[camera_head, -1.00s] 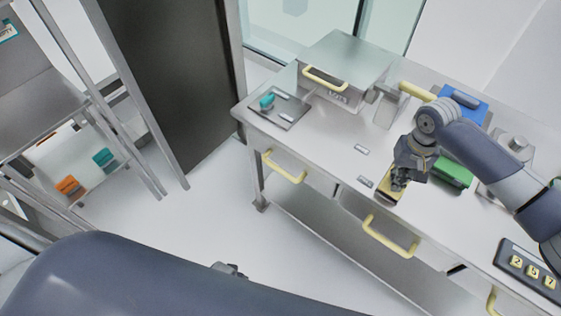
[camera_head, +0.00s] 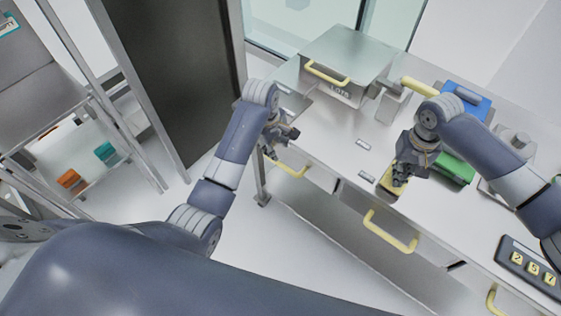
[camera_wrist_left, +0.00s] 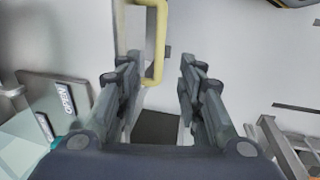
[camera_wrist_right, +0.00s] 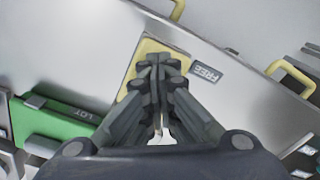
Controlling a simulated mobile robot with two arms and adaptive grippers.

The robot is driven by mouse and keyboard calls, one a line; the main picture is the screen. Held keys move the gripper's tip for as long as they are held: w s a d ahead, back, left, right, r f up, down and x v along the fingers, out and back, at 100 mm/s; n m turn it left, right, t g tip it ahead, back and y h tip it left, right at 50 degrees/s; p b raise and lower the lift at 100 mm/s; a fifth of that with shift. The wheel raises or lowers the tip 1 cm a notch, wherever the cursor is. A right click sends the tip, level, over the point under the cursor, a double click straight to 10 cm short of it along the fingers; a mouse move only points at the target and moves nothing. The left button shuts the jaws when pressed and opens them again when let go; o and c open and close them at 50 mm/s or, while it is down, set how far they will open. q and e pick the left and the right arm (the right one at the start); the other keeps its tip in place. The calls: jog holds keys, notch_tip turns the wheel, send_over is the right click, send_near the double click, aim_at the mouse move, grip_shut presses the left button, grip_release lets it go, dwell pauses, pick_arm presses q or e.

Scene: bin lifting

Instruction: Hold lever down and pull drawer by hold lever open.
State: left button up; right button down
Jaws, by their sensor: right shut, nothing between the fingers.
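The yellow lever pad (camera_head: 386,190) lies at the bench top's front edge, beside a small label reading FREE (camera_wrist_right: 205,73) in the right wrist view. My right gripper (camera_head: 400,180) is shut and empty, fingertips down over the pad (camera_wrist_right: 148,47); I cannot tell how firmly it presses. My left gripper (camera_head: 279,150) is open at the left drawer front. That drawer's yellow handle (camera_head: 293,173) is partly hidden by it in the head view. In the left wrist view the handle (camera_wrist_left: 160,40) lies ahead, its lower end between the open fingertips (camera_wrist_left: 157,68). The drawer looks closed.
A second drawer handle (camera_head: 390,232) is on the front below the pad. A green box (camera_head: 455,168), a blue item (camera_head: 468,98) and a metal box with a yellow handle (camera_head: 345,60) stand on the bench. A keypad (camera_head: 530,268) is at right.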

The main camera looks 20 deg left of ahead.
aim_at(281, 164)
pick_arm(q)
jog(key=f, duration=0.4)
jog(key=w+f, duration=0.1)
jog(key=f, duration=0.2)
jog(key=w+d+f, duration=0.1)
jog(key=f, duration=0.3)
jog(key=shift+w+f, duration=0.1)
jog(key=shift+f, duration=0.2)
grip_shut()
